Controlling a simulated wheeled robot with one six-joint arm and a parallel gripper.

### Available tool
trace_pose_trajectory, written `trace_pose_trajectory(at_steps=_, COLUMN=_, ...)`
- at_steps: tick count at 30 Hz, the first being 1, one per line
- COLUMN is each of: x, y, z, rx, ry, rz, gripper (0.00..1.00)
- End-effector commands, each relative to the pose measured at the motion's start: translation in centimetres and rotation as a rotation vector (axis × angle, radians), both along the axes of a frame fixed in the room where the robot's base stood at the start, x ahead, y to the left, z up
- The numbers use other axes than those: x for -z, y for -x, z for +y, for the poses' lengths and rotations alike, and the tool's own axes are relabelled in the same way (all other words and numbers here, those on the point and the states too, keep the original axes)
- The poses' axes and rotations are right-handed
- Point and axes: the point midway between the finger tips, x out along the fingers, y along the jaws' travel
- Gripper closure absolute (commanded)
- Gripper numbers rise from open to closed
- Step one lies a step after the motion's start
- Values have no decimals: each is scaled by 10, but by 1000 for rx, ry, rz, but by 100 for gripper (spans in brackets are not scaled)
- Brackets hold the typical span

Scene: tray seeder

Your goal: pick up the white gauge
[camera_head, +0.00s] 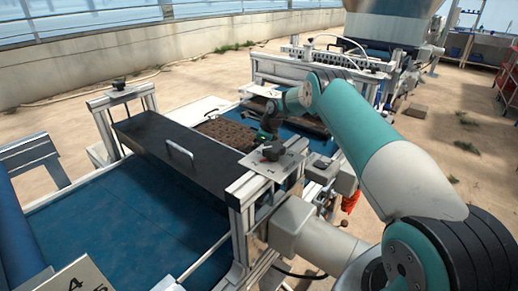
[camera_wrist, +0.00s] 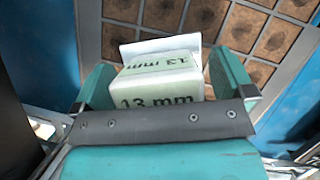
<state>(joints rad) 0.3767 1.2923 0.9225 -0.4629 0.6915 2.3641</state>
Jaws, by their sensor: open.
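The white gauge (camera_wrist: 160,80) is a pale block marked "13 mm" in dark print, with a wider white part behind it. In the wrist view it sits between the two teal fingers of my gripper (camera_wrist: 163,72). The fingers are open, one on each side, with a narrow gap visible at the right. The dark gripper body hides the gauge's near end. In the head view my gripper (camera_head: 268,124) is low over the far part of the machine, by the brown tray, and I cannot make out the gauge there.
A tray with brown soil cells (camera_wrist: 201,14) lies beyond the gauge; it also shows in the head view (camera_head: 222,128). A dark cover with a handle (camera_head: 165,150) spans the blue belt (camera_head: 125,225). A metal post (camera_head: 240,215) with a numbered plate stands near my arm.

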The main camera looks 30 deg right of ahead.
Motion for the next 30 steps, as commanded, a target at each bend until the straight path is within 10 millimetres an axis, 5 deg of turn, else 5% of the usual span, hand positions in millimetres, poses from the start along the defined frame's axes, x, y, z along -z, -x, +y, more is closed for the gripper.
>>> trace_pose_trajectory(at_steps=1, x=0, y=0, z=0, rx=0, ry=0, rz=0, gripper=5)
trace_pose_trajectory(at_steps=9, x=-1, y=0, z=0, rx=0, ry=0, rz=0, gripper=63)
trace_pose_trajectory(at_steps=22, x=-15, y=-1, z=0, rx=-1, ry=1, rz=-3, gripper=63)
trace_pose_trajectory(at_steps=30, x=-81, y=-1, z=-1, rx=0, ry=3, rz=-7, gripper=63)
